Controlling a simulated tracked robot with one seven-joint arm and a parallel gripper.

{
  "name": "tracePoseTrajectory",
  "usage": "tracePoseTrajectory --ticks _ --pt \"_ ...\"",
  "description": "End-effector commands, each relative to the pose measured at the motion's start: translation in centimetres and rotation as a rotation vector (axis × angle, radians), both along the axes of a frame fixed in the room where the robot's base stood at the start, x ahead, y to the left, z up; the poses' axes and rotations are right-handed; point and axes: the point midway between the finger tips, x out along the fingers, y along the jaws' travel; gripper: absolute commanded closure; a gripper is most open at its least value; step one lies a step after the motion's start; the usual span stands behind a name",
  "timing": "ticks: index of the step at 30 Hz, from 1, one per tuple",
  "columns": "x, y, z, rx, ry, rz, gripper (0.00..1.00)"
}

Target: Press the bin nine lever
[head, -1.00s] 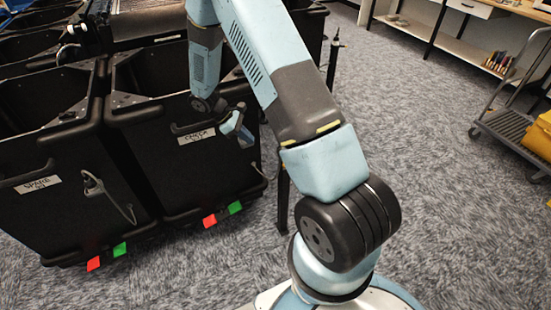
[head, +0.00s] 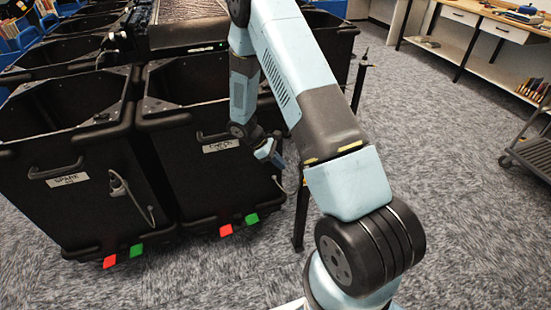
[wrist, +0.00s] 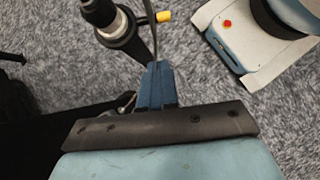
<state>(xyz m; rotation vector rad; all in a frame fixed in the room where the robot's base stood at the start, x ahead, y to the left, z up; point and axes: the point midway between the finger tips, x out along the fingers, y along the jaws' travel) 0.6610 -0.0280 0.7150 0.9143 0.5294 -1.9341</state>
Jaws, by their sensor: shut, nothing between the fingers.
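Two black bins stand side by side in the head view, the left bin (head: 75,215) and the right bin (head: 225,185). The left label seems to read "SPARE"; the right label (head: 222,145) is too blurred to read, so I cannot tell which bin is nine. Each has floor-level tabs: red (head: 226,230) and green (head: 252,219) on the right bin, red (head: 110,261) and green (head: 137,250) on the left.
A thin black post (head: 301,215) stands just right of the right bin. In the wrist view, a dark cylindrical part (wrist: 118,25) and a yellow tip (wrist: 163,16) lie beyond my fingers. A workbench (head: 490,25) and a cart (head: 535,150) stand right. Carpet between is clear.

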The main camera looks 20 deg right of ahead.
Motion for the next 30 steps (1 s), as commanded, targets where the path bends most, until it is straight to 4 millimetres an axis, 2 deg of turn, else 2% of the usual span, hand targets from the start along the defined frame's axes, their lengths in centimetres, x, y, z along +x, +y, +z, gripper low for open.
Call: tracePoseTrajectory --ticks 8,16,30 --pt "-1.6 -2.7 -3.8 -0.001 0.003 0.000 1.00" --pt "-3.2 -5.5 -4.3 -0.002 0.001 -0.001 1.00" --pt "-3.5 -6.0 -4.4 0.000 0.000 0.000 1.00"
